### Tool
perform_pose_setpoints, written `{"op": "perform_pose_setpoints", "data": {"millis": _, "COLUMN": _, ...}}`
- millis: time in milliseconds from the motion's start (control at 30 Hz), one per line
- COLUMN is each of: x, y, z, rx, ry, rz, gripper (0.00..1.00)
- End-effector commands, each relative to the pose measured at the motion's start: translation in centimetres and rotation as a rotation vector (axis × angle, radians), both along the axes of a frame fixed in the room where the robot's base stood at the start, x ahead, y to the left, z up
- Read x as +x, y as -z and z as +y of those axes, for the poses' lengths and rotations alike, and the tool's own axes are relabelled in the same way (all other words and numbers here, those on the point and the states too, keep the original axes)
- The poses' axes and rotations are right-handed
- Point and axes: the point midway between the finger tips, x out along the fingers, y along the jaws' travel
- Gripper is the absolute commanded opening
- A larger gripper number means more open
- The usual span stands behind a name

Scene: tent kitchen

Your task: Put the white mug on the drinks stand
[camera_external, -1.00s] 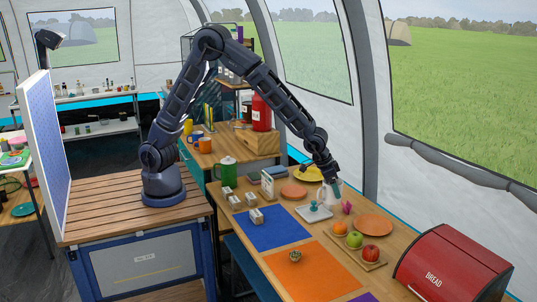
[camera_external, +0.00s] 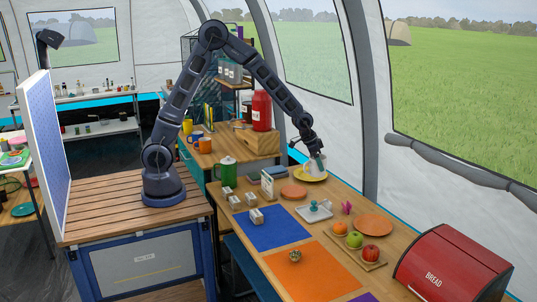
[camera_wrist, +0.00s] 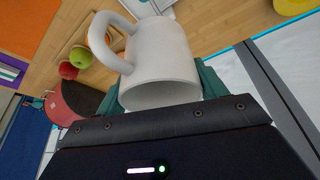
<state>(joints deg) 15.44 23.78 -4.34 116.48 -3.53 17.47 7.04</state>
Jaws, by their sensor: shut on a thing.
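The white mug (camera_external: 318,164) is held in the air by my gripper (camera_external: 314,157), over or near the yellow plate at the far part of the counter. In the wrist view the mug (camera_wrist: 162,58) sits between the green-padded fingers of my gripper (camera_wrist: 162,85), with its handle to the upper left. The fingers are shut on it. Which piece of furniture is the drinks stand is not clear; a wooden side table (camera_external: 218,154) behind the counter bears an orange mug (camera_external: 205,145) and a blue mug (camera_external: 194,137).
A wooden box (camera_external: 258,143) with a red canister (camera_external: 262,111) stands at the back. The counter holds a green pot (camera_external: 227,170), a yellow plate (camera_external: 307,177), a white tray (camera_external: 318,213), fruit on a board (camera_external: 378,264) and a red bread bin (camera_external: 455,268).

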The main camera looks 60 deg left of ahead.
Motion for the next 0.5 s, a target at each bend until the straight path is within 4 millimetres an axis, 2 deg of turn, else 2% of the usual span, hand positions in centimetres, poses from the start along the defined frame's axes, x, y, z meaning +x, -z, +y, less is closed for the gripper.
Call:
{"op": "perform_pose_setpoints", "data": {"millis": 100, "x": 0.4, "y": -0.2, "z": 2.8, "rx": -0.001, "ry": 0.001, "rz": -0.001, "gripper": 0.46}}
{"op": "perform_pose_setpoints", "data": {"millis": 500, "x": 0.9, "y": -0.8, "z": 10.9, "rx": -0.001, "ry": 0.027, "rz": 0.000, "gripper": 0.46}}
